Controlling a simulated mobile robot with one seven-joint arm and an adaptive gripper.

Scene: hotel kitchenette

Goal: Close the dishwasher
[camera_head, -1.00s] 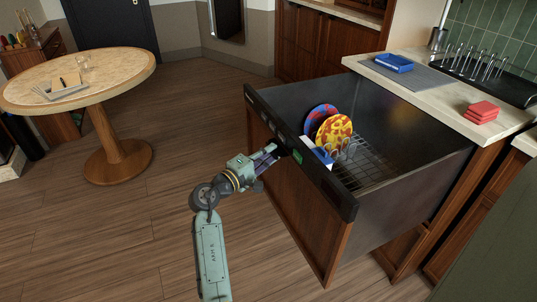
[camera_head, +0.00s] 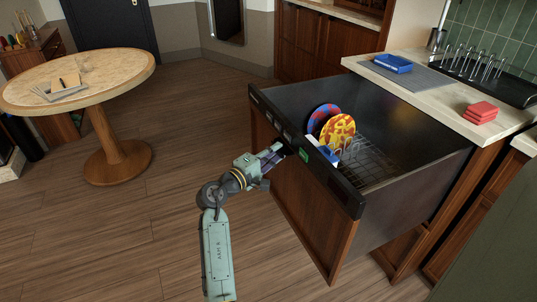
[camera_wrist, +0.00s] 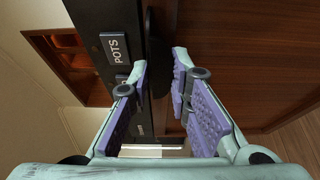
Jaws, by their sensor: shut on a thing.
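The dishwasher (camera_head: 312,222) is a large pull-out drawer with a wooden front, a black top panel (camera_head: 342,192) and dark metal walls. It stands well out from the counter. Two colourful plates, one red and blue (camera_head: 318,116) and one yellow and red (camera_head: 335,130), stand in its wire rack (camera_head: 370,168). My gripper (camera_head: 280,150) is at the outer face of the drawer front. In the wrist view, my gripper (camera_wrist: 159,64) has its fingers on either side of a dark part at the black panel's edge, shut on the drawer front. The exact contact is partly hidden.
A round table (camera_head: 125,70) stands at left. The floor (camera_head: 130,235) between is clear.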

